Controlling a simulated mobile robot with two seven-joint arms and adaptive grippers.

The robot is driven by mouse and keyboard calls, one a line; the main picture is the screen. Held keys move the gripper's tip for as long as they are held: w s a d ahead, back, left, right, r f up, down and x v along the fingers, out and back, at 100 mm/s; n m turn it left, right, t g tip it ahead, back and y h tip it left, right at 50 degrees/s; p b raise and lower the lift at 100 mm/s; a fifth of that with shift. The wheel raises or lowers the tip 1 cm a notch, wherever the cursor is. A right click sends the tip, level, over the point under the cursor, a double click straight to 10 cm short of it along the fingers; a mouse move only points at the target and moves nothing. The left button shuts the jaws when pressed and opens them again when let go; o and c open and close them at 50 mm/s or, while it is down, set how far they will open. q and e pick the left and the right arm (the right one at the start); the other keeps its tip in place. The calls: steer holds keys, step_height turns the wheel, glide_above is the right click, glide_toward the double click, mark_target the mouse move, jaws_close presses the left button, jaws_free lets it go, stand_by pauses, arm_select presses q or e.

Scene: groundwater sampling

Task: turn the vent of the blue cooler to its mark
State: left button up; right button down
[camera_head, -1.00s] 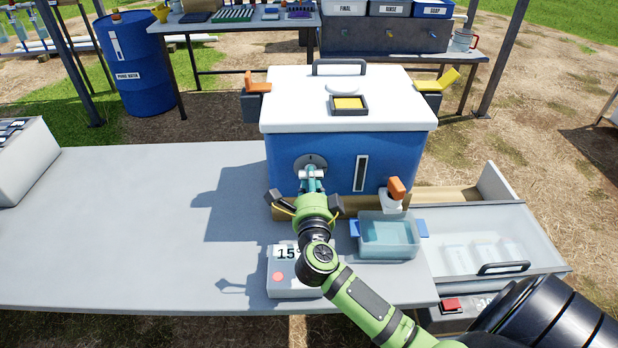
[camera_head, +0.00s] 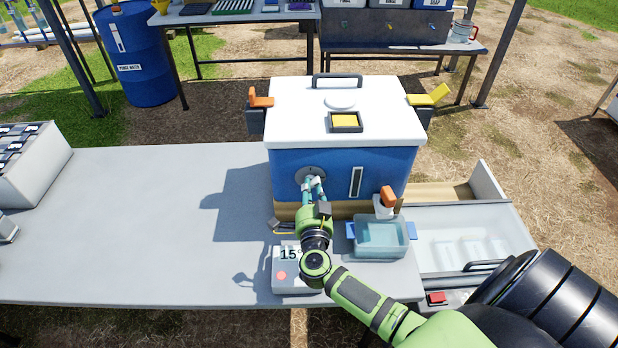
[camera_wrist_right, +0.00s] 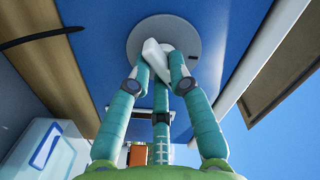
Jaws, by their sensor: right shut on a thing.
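The blue cooler (camera_head: 335,172) stands on the table with its white lid shut. Its vent (camera_head: 310,171) is a round grey disc low on the left of the front face. In the right wrist view the vent disc (camera_wrist_right: 133,42) carries a white handle (camera_wrist_right: 152,53), tilted in that picture. My right gripper (camera_head: 314,184) has its teal fingers closed on this handle, also in the right wrist view (camera_wrist_right: 160,78). My left gripper is not in view.
A box with a 15° display (camera_head: 283,285) sits below my right wrist. A clear blue-handled tub (camera_head: 381,234) stands under the cooler's orange-handled tap (camera_head: 387,200). A white case (camera_head: 45,172) is at the left. The table's middle left is clear.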

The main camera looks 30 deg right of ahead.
steer(key=n+p, duration=0.2)
steer(key=r+n+p, duration=0.1)
steer(key=n+p, duration=0.4)
steer(key=n, duration=0.1)
steer(key=shift+w+d+r+p, duration=0.15)
steer(key=shift+d+r+p, duration=0.05)
steer(key=shift+r+p, duration=0.2)
steer(key=shift+n+p, duration=0.35)
steer(key=shift+n, duration=0.25)
steer(key=shift+f+n, duration=0.2)
steer(key=shift+n, duration=0.3)
steer(key=c, duration=1.2)
jaws_free()
steer(key=shift+c, duration=0.2)
steer(key=shift+f, duration=0.15)
steer(key=shift+s+a+f, duration=0.15)
steer(key=shift+s, duration=0.1)
steer(key=v, duration=1.1)
steer(key=shift+s+a, duration=0.2)
steer(key=shift+s, duration=0.15)
